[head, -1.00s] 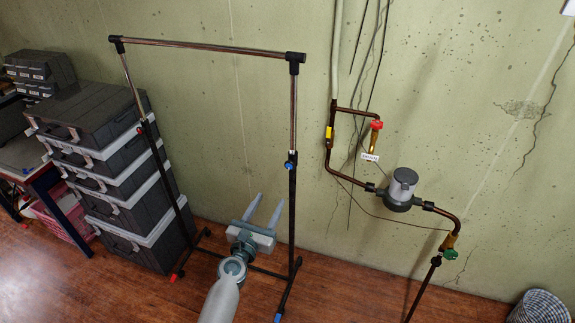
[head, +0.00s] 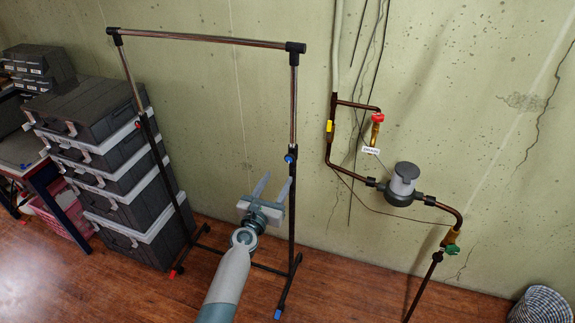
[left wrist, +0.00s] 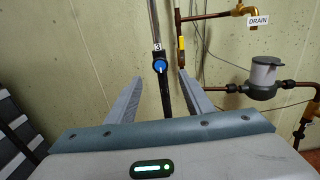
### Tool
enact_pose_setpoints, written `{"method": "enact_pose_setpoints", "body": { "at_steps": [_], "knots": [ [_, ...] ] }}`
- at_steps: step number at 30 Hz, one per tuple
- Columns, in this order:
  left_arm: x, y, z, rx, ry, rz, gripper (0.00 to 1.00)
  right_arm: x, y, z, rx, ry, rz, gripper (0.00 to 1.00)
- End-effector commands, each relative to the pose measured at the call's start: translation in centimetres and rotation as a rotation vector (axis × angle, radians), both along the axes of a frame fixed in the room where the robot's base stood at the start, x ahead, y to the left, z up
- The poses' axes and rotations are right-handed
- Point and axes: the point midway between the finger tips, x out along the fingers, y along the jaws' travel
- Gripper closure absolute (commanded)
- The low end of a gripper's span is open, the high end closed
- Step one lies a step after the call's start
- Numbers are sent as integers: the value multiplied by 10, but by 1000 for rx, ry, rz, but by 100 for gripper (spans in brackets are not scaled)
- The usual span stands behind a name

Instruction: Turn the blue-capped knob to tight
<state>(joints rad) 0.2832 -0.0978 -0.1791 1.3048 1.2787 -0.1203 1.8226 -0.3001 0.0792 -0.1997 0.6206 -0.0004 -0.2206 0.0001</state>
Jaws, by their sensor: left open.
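The blue-capped knob (head: 290,159) sits on the right upright of the garment rack, where the chrome tube meets the black post. In the left wrist view the knob (left wrist: 160,66) faces the camera, with a white mark on its blue cap and a label "3" above it. My left gripper (head: 272,184) is open and empty, just below and left of the knob in the head view. In the left wrist view its two fingers (left wrist: 160,80) stand on either side of the knob's line, with the knob beyond them. My right gripper is not in view.
The garment rack (head: 205,41) stands before a green concrete wall. Stacked dark cases (head: 95,150) are at left. Pipes with a grey meter (head: 403,182), a red valve (head: 378,118) and a green valve (head: 452,249) are at right. A basket (head: 540,305) stands at lower right.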

Motion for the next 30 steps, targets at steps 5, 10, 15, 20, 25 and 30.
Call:
{"method": "enact_pose_setpoints", "body": {
  "at_steps": [5,10,15,20,25,30],
  "knots": [
    [30,-10,-3,1,-1,0,53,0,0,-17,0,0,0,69],
    [55,-18,-4,1,-1,-1,53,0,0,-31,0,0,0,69],
    [77,-25,-3,1,-1,0,53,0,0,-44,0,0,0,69],
    [91,-30,-3,0,0,-1,53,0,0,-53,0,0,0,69],
    [98,-33,-1,-1,1,-1,53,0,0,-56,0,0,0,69],
    [99,-33,0,0,1,0,53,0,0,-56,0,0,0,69]
  ]
}}
